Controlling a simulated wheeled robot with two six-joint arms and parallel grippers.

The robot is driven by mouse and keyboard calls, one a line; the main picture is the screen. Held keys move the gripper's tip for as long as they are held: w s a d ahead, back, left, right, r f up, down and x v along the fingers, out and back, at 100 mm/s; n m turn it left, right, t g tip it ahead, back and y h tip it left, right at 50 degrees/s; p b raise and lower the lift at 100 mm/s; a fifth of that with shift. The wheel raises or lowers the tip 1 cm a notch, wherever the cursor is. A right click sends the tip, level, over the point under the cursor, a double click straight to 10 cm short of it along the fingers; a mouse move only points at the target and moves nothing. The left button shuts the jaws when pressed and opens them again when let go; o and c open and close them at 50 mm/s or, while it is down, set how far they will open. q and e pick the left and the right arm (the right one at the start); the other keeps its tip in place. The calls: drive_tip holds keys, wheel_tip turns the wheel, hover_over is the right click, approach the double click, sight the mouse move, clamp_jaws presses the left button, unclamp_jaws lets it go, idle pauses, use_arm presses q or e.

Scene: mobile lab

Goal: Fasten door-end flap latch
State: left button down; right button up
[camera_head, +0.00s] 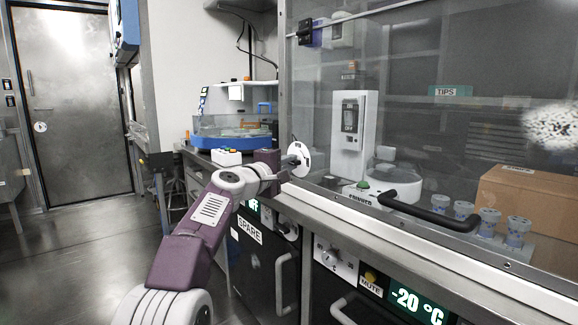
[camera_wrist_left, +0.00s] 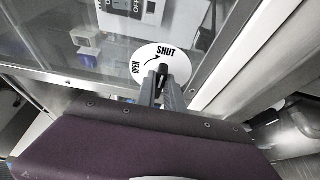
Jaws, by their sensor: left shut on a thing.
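The flap latch is a white round plate (camera_wrist_left: 178,60) with the words OPEN and SHUT and a curved arrow between them. It sits on the clear enclosure's frame, and its plate also shows in the head view (camera_head: 300,151). A dark latch knob (camera_wrist_left: 162,70) stands at the plate's lower middle. My left gripper (camera_wrist_left: 162,82) is shut on this knob, one finger on each side. In the head view my left gripper (camera_head: 284,170) reaches the plate from the left. The fingers hide part of the knob, so I cannot tell its exact turn. My right gripper is not in view.
The clear enclosure panel (camera_head: 440,120) has a black handle (camera_head: 425,212) and a metal front rail. Below are cabinets with a SPARE label (camera_head: 249,229) and a −20 °C display (camera_head: 418,302). A blue-based device (camera_head: 235,135) stands on the bench behind my arm. Floor at left is clear.

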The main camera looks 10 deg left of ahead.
use_arm(q)
drive_tip(key=c, duration=1.4)
unclamp_jaws()
drive_tip(key=shift+c, duration=0.2)
drive_tip(key=b+v, duration=0.2)
drive_tip(key=v, duration=0.7)
